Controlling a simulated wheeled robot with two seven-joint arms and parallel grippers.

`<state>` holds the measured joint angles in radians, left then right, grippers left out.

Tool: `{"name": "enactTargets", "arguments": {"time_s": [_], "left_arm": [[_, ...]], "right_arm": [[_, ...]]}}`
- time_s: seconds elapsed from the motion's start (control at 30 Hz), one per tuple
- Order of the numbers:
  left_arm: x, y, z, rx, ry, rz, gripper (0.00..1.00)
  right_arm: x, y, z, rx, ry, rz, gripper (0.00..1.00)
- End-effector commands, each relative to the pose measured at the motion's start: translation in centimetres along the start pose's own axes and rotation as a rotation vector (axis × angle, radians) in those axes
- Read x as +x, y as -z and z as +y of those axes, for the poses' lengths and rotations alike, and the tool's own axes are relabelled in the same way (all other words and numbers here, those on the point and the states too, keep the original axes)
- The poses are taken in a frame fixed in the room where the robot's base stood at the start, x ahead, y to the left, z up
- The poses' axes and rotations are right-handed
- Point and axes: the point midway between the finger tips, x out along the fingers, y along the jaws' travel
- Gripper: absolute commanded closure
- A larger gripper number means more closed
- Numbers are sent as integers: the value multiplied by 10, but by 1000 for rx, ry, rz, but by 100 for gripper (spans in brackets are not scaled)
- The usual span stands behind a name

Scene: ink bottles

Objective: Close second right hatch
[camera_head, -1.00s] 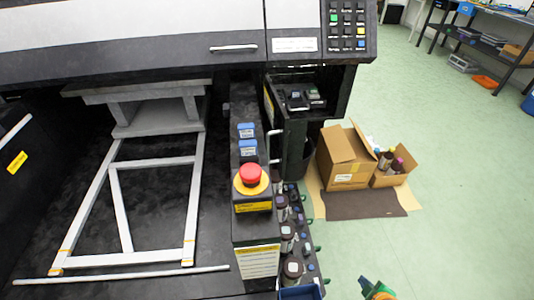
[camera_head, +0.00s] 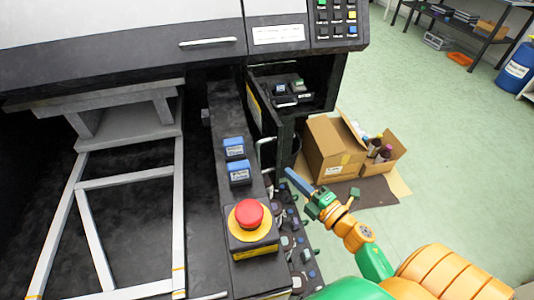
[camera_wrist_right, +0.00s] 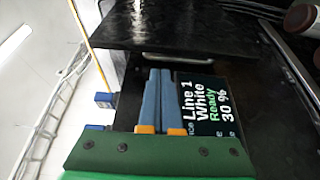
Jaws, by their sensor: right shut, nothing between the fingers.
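An open black compartment (camera_head: 305,95) of the printer shows right of centre in the head view. A dark hatch panel with a yellow label (camera_head: 257,112) stands at its left side, and a silver handle (camera_head: 266,146) is below it. My right gripper (camera_head: 288,172) is shut and empty, its blue fingers just right of and below that handle; I cannot tell if they touch anything. In the right wrist view the shut fingers (camera_wrist_right: 158,72) point at a black panel (camera_wrist_right: 175,25) with a silver handle (camera_wrist_right: 175,58). Which hatch is the second right one is unclear. My left gripper is out of view.
A red emergency button (camera_head: 249,214) and blue-capped units (camera_head: 238,160) stand on the ledge left of my gripper. Several ink bottles (camera_head: 292,240) line the side below. Cardboard boxes (camera_head: 335,150) sit on the floor behind. A screen (camera_wrist_right: 207,105) shows beside the fingers.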

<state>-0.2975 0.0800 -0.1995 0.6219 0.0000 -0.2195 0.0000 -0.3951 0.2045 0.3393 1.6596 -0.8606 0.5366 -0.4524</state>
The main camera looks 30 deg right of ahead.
Motion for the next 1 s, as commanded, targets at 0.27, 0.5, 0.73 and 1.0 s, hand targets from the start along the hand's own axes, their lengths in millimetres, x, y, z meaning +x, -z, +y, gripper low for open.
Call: {"name": "enactTargets", "arguments": {"time_s": [0.27,0.5,0.73,1.0], "left_arm": [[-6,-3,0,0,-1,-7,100],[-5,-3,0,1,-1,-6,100],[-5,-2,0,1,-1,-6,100],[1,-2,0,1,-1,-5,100]], "right_arm": [[57,0,1,4,-1,-1,100],[80,0,0,5,1,-1,100],[81,0,0,5,2,-2,100],[81,-4,-2,2,2,10,100]]}}
